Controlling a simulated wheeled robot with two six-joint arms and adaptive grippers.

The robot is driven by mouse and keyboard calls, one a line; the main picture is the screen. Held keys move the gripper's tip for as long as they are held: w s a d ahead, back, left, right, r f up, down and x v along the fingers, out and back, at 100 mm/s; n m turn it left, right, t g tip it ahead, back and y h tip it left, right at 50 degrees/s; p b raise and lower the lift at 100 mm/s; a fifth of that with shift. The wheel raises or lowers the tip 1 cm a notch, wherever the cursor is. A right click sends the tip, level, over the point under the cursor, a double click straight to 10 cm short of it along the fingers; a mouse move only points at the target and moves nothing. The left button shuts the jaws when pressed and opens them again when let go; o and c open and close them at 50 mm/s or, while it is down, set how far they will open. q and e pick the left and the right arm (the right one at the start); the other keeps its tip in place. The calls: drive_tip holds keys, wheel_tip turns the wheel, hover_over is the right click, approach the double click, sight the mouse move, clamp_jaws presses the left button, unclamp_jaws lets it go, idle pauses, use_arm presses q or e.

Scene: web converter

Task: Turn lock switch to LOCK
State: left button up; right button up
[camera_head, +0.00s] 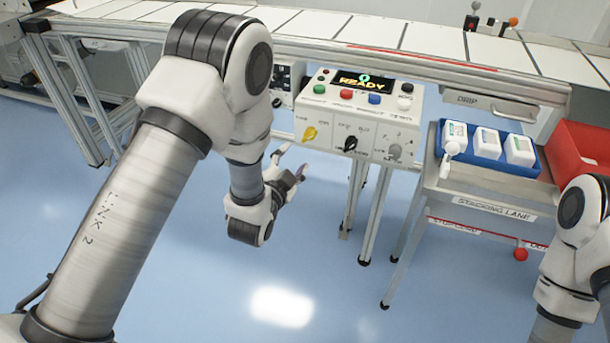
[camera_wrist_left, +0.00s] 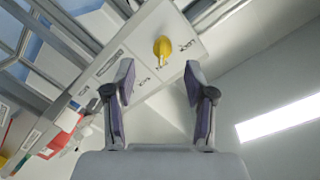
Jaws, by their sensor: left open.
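The control panel (camera_head: 362,105) stands at centre with a lit READY display. On its lower face are a yellow knob (camera_head: 310,133), a black knob (camera_head: 350,144) and a grey knob (camera_head: 395,151). Their small labels are too blurred for me to tell which is the lock switch. My left gripper (camera_head: 290,162) is open and empty, in front of and below the panel's left end. In the left wrist view, the yellow knob (camera_wrist_left: 163,47) shows beyond and between the open fingertips (camera_wrist_left: 159,75), apart from them. My right gripper is out of view.
Above the knobs are several coloured push buttons and a black knob (camera_head: 407,88). A blue tray (camera_head: 488,162) with white containers sits on a cart at right, beside a red bin (camera_head: 583,150). A conveyor (camera_head: 420,45) runs behind. The blue floor in front is clear.

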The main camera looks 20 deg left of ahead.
sight(308, 139)
use_arm(q)
drive_tip(key=shift+t, duration=0.6)
drive_tip(key=w+b, duration=0.1)
drive_tip(key=w, duration=0.2)
drive_tip(key=w+b, duration=0.1)
drive_tip(key=w, duration=0.2)
drive_tip(key=w+d, duration=0.1)
drive_tip(key=w, duration=0.2)
drive_tip(key=shift+w+r+b, duration=0.15)
drive_tip(key=shift+r+b, duration=0.15)
drive_tip(key=shift+b, duration=0.1)
clamp_jaws()
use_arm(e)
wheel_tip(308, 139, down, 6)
